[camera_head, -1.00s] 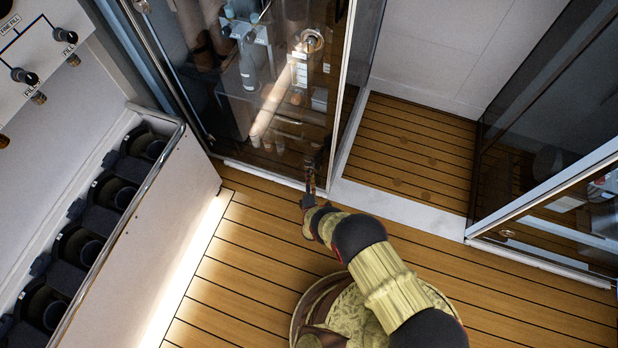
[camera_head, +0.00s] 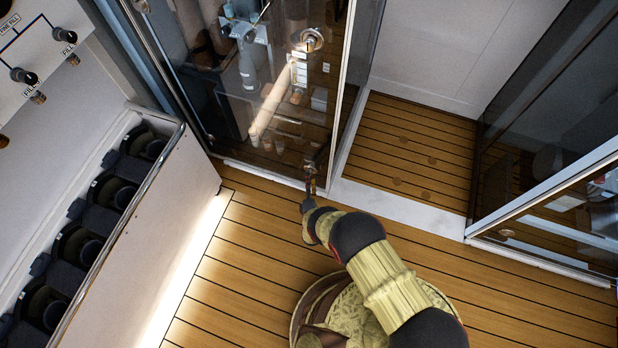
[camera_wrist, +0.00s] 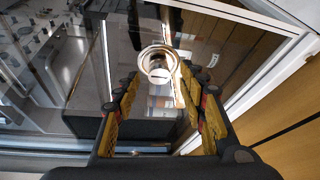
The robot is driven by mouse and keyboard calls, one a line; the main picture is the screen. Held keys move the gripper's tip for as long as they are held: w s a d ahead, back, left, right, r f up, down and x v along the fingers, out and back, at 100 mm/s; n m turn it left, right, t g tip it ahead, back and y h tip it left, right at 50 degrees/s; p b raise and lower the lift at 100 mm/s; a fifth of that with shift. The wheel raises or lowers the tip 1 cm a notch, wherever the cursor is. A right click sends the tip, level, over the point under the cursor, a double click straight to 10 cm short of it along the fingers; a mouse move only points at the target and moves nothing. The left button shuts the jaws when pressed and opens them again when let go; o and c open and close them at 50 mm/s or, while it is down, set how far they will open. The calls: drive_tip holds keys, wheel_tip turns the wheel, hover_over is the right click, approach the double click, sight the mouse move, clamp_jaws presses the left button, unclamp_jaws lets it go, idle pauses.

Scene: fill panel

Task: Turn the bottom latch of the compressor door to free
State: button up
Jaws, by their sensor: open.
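The compressor door (camera_head: 262,150) is a dark glass panel with a pale metal frame, at the upper middle of the head view. Its bottom latch (camera_wrist: 158,66) is a round metal ring with a bar across its middle, seen in the wrist view. The latch also shows small near the door's lower right corner in the head view (camera_head: 311,167). My gripper (camera_wrist: 160,84) is open, its yellow-padded fingers on either side of the latch in the wrist view. I cannot tell whether they touch it. In the head view my gripper (camera_head: 309,187) is small and partly hidden by my wrist.
Another round latch (camera_head: 312,40) sits higher on the door. A white panel with valves (camera_head: 30,60) and a rack of dark cylinders (camera_head: 85,240) stand at the left. A glass door (camera_head: 550,150) is at the right.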

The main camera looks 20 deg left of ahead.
drive_tip(key=v, duration=0.9)
drive_tip(key=shift+s, duration=0.25)
drive_tip(key=shift+d, duration=0.1)
